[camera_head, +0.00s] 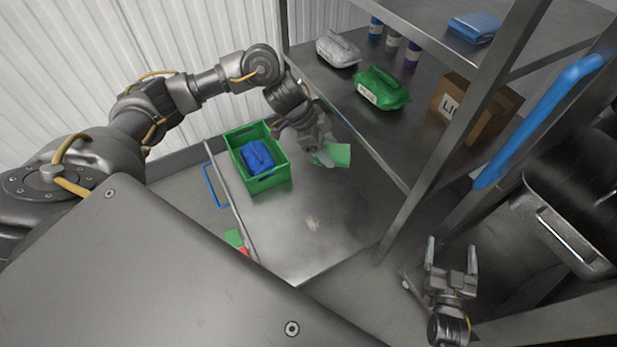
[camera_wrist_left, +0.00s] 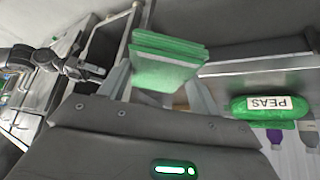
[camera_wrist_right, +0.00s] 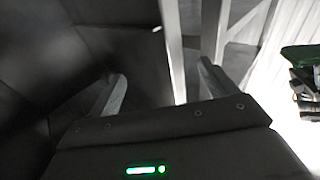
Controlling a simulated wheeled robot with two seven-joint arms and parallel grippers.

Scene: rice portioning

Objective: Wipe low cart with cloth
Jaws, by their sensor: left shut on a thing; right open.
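The folded green cloth (camera_head: 341,155) is held in my left gripper (camera_head: 322,154), over the far right part of the low cart (camera_head: 300,240). In the left wrist view the cloth (camera_wrist_left: 166,62) sits between the two fingers (camera_wrist_left: 160,85). I cannot tell whether the cloth touches the cart's metal top. A faint pale smudge (camera_head: 312,223) shows on the cart top, nearer than the cloth. My right gripper (camera_head: 452,252) is open and empty at the lower right, away from the cart; its fingers also show apart in the right wrist view (camera_wrist_right: 160,85).
A green crate (camera_head: 279,179) holding a blue package (camera_head: 257,157) stands on the cart's left side. The metal shelf rack (camera_head: 345,95) on the right carries a white bag (camera_head: 338,50), a green peas bag (camera_head: 382,88) and a cardboard box (camera_head: 460,98). The cart's middle is clear.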

